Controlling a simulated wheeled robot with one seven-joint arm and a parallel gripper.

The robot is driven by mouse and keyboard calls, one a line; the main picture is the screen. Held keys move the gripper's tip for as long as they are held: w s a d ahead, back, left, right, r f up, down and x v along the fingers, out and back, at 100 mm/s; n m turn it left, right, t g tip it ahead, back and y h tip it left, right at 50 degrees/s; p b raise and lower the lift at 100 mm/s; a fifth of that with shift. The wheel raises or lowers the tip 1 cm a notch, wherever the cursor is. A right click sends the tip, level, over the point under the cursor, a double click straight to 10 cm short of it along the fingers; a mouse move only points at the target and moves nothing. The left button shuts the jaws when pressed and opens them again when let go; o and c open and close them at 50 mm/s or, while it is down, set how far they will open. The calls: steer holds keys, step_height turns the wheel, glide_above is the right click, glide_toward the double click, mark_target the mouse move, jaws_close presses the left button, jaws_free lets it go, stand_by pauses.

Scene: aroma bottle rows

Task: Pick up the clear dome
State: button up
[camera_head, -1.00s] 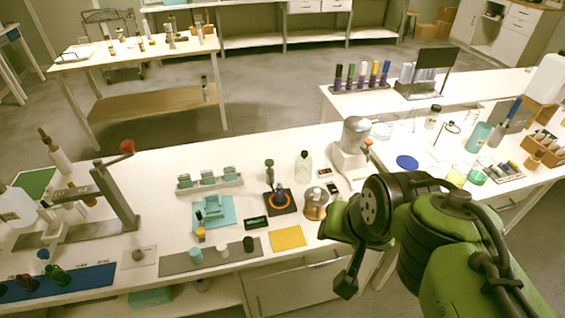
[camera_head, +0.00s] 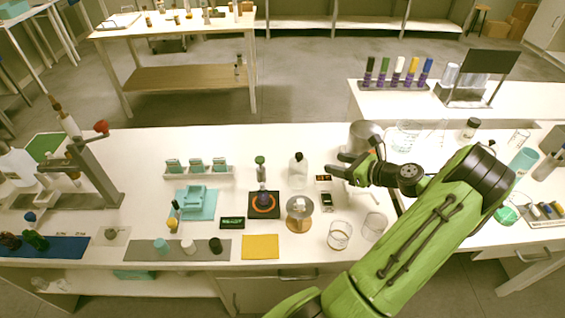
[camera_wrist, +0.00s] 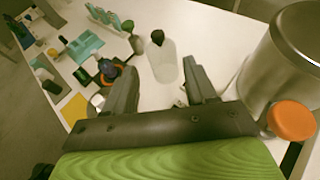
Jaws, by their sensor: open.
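The clear dome (camera_head: 299,206) stands on a round tan base on the white bench, left of and in front of my gripper. Its see-through wall makes its outline faint. My gripper (camera_head: 345,166) is open and empty above the bench, apart from the dome. In the wrist view my open gripper (camera_wrist: 160,75) has its two dark fingers spread, with a clear bottle (camera_wrist: 162,60) beyond them. A shiny part of what looks like the dome (camera_wrist: 97,101) shows beside the left finger, which partly hides it.
Two clear glasses (camera_head: 339,235) stand at the front edge, right of the dome. A black pad with an orange ring (camera_head: 264,212) lies left of it, and a yellow mat (camera_head: 260,247) in front. A metal machine with an orange knob (camera_wrist: 292,119) is close on the right.

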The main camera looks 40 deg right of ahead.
mark_target(301, 155)
steer(key=b+x, duration=0.3)
steer(key=x, duration=1.2)
steer(key=shift+w+a, duration=0.2)
steer(key=shift+w, duration=0.2)
steer(key=shift+s, duration=0.1)
jaws_close()
